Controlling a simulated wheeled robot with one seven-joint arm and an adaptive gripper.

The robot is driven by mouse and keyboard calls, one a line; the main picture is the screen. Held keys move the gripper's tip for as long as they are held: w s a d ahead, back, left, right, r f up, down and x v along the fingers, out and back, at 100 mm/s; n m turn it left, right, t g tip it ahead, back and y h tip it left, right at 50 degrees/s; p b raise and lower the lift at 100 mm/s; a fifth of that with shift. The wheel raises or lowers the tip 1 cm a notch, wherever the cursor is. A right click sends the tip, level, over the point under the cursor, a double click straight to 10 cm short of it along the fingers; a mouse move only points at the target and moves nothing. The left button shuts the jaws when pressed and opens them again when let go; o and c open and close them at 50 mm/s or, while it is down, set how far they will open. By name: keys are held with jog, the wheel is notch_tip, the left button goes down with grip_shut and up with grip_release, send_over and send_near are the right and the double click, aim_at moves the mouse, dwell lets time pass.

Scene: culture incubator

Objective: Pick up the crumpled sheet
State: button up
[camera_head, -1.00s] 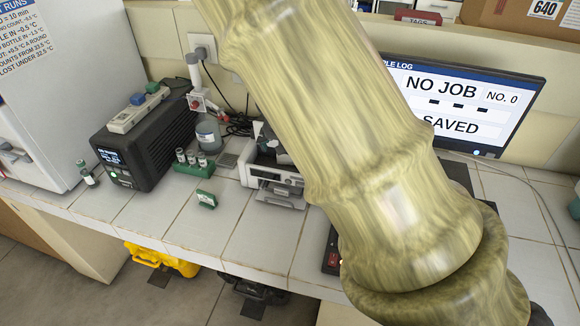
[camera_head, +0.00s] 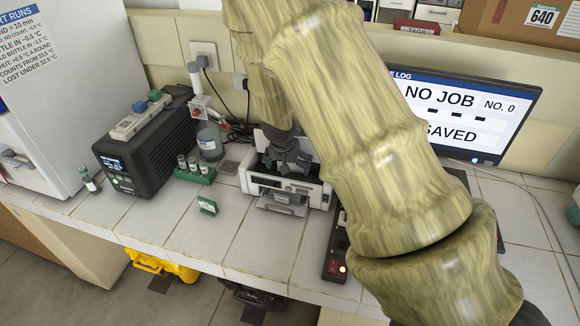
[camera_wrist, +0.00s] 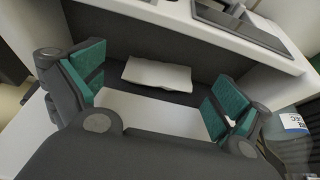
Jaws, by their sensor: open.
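A pale sheet-like piece with slightly uneven edges (camera_wrist: 157,75) lies on a dark surface between my fingers in the wrist view; I cannot tell how crumpled it is. My gripper (camera_wrist: 155,98) is open, with a teal pad on each side and nothing held between them. In the head view my gripper (camera_head: 288,158) is over the top of a white and grey printer-like machine (camera_head: 312,194), partly hidden by my arm. The sheet cannot be made out in the head view.
A black device (camera_head: 150,150) stands farther left. A red-switched power strip (camera_head: 335,262) and a monitor (camera_head: 465,112) are to the right.

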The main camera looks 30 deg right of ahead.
aim_at(289, 175)
jog(key=shift+p+x, duration=0.3)
jog(key=shift+x, duration=1.4)
jog(key=shift+w, duration=0.25)
jog(key=shift+r, duration=0.1)
jog(key=c, duration=0.7)
